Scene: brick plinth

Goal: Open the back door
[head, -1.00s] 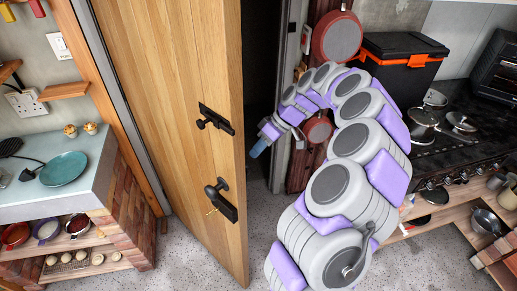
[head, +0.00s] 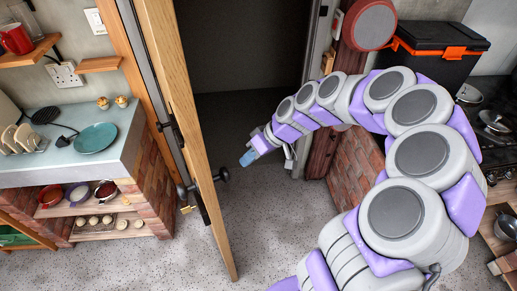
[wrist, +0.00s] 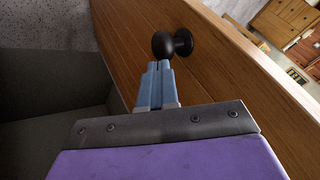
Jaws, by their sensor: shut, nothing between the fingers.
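The wooden back door (head: 185,110) stands ajar in the head view, seen nearly edge-on, with a wide dark opening (head: 250,75) to its right. A black knob (head: 222,174) sticks out from the door's right face, and a key is in the lock on its left face. My gripper (head: 246,158) is in the opening, to the right of the door, apart from the knob in the head view. In the wrist view, the blue fingers (wrist: 160,66) are together and empty, pointing toward the black knob (wrist: 172,44) on the wooden door face (wrist: 135,35).
A counter (head: 60,165) with a teal plate (head: 96,138) and brick shelving stands left of the door. A brick plinth (head: 358,170) and a black box with orange latches (head: 430,50) stand right of the opening. Speckled floor (head: 275,215) is clear in front.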

